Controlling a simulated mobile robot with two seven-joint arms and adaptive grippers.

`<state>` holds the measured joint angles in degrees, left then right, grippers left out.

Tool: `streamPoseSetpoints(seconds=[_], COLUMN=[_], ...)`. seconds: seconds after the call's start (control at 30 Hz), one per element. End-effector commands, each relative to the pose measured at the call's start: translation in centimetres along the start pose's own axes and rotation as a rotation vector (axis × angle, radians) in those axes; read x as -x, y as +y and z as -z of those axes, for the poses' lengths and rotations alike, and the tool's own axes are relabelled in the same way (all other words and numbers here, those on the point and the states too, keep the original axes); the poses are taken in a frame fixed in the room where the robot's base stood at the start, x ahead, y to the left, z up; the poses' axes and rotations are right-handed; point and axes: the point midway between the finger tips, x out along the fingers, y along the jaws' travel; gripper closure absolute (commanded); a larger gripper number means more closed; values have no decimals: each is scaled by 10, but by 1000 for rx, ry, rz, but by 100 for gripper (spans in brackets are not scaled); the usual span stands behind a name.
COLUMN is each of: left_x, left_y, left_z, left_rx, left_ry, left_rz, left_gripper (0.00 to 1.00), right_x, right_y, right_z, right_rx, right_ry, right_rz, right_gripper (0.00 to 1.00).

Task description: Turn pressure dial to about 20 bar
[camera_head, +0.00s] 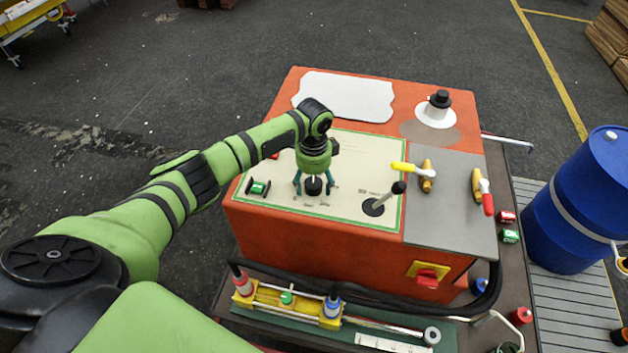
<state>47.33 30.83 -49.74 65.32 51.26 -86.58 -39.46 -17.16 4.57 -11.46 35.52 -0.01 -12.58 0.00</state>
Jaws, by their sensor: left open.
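A small black dial (313,186) sits on the cream panel (352,160) on top of the orange machine (320,235). My left gripper (314,184) points down over the dial, with its two teal fingers open on either side of it. I cannot tell whether the fingers touch the dial. The dial's scale marks are too small to read, and the gripper partly covers the panel behind it. My right gripper is out of view.
Yellow-handled (412,169) and red-handled (484,194) valves sit on the grey plate. A yellow cylinder block (288,303) is in front. A blue barrel (585,205) stands right.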

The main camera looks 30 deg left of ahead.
Motion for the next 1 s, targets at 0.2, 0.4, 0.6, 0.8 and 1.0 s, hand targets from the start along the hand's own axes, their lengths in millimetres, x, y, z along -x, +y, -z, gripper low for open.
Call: streamPoseSetpoints(seconds=[0.2,0.4,0.6,0.8,1.0], left_x=[-3,-3,-3,-2,0], left_y=[0,0,0,1,1], left_z=[0,0,0,0,1], left_rx=[-1,-1,0,26,119], left_ry=[0,0,0,0,-1], left_rz=[1,0,0,0,-2], left_gripper=[30,78,86,86,86], right_x=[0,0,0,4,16], right_y=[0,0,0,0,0], right_z=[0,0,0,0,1], right_rx=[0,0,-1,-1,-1], right_ry=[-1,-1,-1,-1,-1], right_rz=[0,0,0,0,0], right_gripper=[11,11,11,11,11])
